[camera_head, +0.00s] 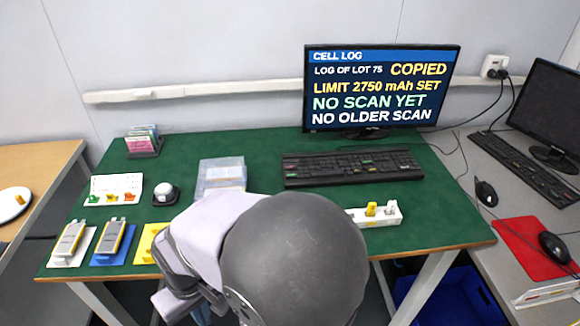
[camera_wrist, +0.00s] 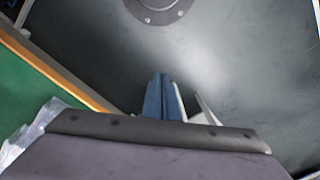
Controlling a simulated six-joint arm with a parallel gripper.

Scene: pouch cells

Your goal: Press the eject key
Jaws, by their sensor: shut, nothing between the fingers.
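A black keyboard (camera_head: 352,167) lies on the green desk in front of the monitor. A few of its keys look coloured, but their labels are too small to read, so I cannot tell which one is the eject key. The monitor (camera_head: 380,88) reads "LOG OF LOT 75 COPIED", "LIMIT 2750 mAh SET", "NO SCAN YET" and "NO OLDER SCAN". My gripper shows in the wrist view (camera_wrist: 160,82), its blue fingers together and empty over a dark grey surface beside the green desk edge. In the head view my arm hides the fingertips. The gripper is away from the keyboard.
Pouch cells lie on a white (camera_head: 60,262) and a blue holder (camera_head: 106,260) at the left, beside a yellow holder (camera_head: 142,256). A white board (camera_head: 114,180), a white dome (camera_head: 166,189), clear boxes (camera_head: 221,172) and a white block (camera_head: 385,218) stand nearby.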

